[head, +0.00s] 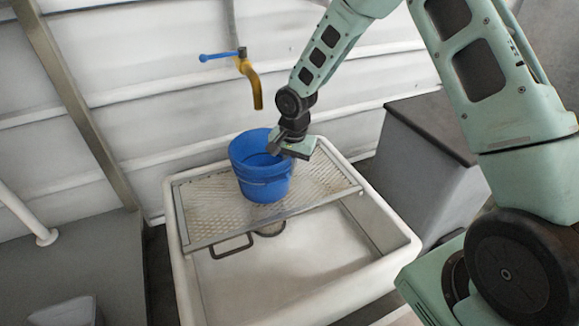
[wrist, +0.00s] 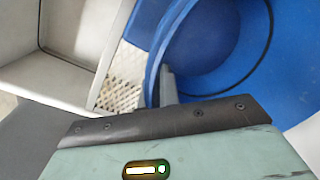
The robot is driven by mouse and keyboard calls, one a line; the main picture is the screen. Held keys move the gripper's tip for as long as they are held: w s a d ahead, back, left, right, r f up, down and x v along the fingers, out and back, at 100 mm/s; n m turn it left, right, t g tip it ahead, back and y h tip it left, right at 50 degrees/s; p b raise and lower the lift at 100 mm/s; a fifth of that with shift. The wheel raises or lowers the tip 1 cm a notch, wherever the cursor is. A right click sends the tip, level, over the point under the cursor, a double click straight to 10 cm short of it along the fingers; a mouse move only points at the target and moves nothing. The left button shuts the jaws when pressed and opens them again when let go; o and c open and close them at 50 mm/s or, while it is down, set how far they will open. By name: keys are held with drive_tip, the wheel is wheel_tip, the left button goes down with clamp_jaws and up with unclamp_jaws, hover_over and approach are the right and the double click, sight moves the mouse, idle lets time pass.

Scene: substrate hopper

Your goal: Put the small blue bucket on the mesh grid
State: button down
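The small blue bucket (head: 262,182) is upright over the mesh grid (head: 318,180), which spans the back part of a white basin. Its base appears to rest on the grid, but I cannot tell whether a small gap remains. My gripper (head: 280,152) is at the bucket's right rim. In the wrist view the bucket (wrist: 215,45) fills the upper right, and one finger of my gripper (wrist: 168,86) lies against its rim. The other finger is hidden, so how far the fingers are closed does not show. Part of the mesh (wrist: 122,82) shows left of the bucket.
The white basin (head: 178,285) is open in front of the grid. A yellow tap (head: 253,84) with a blue lever (head: 218,56) hangs from the wall behind the bucket. A grey box with a dark lid (head: 432,122) stands at the right.

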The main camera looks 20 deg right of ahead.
drive_tip(key=c, duration=1.6)
unclamp_jaws()
drive_tip(key=shift+c, duration=0.2)
wheel_tip(320, 180, up, 12)
drive_tip(key=p, duration=0.6)
drive_tip(key=s+a+r+n, duration=0.4)
drive_tip(key=s+a+r, duration=0.1)
drive_tip(key=s, duration=0.2)
drive_tip(key=s+a+r+n, duration=0.4)
drive_tip(key=s+a, duration=0.1)
drive_tip(key=s, duration=0.3)
drive_tip(key=s+r+n, duration=0.2)
drive_tip(key=s+n, duration=0.2)
drive_tip(key=s, duration=0.4)
drive_tip(key=s+a+r+n, duration=0.1)
drive_tip(key=s+n, duration=0.3)
drive_tip(key=s, duration=0.4)
drive_tip(key=shift+s+a+r+n+g, duration=0.15)
drive_tip(key=shift+s+r+n+g, duration=0.15)
drive_tip(key=shift+s+r+g, duration=0.15)
drive_tip(key=shift+w+r, duration=0.1)
wheel_tip(320, 180, up, 43)
drive_tip(key=p, duration=4.3)
drive_tip(key=shift+f, duration=0.2)
